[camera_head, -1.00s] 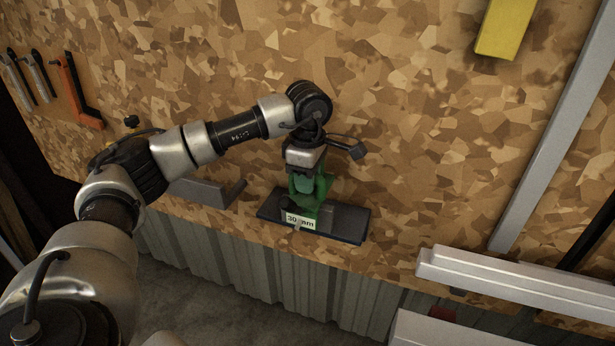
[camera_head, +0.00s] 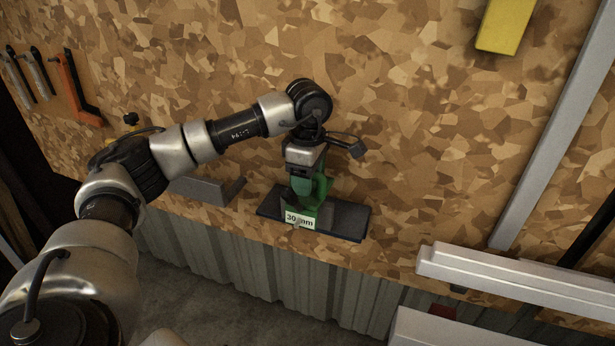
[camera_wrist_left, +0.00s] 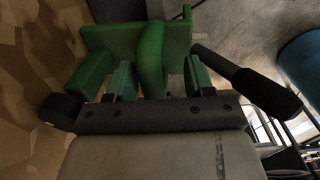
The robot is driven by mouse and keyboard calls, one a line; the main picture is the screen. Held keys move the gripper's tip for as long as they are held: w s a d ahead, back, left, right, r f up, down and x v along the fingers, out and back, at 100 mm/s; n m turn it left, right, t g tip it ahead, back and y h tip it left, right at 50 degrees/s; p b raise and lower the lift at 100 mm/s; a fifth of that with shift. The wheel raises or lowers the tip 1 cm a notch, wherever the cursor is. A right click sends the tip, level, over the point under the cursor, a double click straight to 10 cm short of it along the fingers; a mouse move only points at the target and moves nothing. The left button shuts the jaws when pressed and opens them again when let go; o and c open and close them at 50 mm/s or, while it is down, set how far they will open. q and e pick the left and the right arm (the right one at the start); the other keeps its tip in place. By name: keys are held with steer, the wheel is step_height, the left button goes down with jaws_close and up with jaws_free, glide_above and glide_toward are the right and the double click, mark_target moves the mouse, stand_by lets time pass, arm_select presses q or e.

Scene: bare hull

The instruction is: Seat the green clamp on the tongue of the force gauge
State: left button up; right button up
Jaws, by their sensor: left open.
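The green clamp (camera_head: 317,187) stands at the dark shelf on the wall, partly covered by my left gripper in the head view. A white label reading 30 mm is on its front. My left gripper (camera_head: 303,186) points down at it and is open. In the left wrist view the green clamp (camera_wrist_left: 151,50) fills the top middle, its curved upright part between the jaws of the gripper (camera_wrist_left: 155,88). I cannot tell whether the jaws touch it. I cannot make out the force gauge or its tongue. My right gripper is not in view.
The dark shelf (camera_head: 345,221) has bare room right of the clamp. A grey bracket (camera_head: 208,189) is to its left. A pale rail (camera_head: 515,277) juts out at lower right. A yellow block (camera_head: 505,25) and orange tool (camera_head: 80,92) hang on the chipboard wall.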

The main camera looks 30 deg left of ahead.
arm_select(q)
step_height(320, 180, up, 11)
steer(key=shift+f+b, duration=0.1)
steer(key=shift+b, duration=0.75)
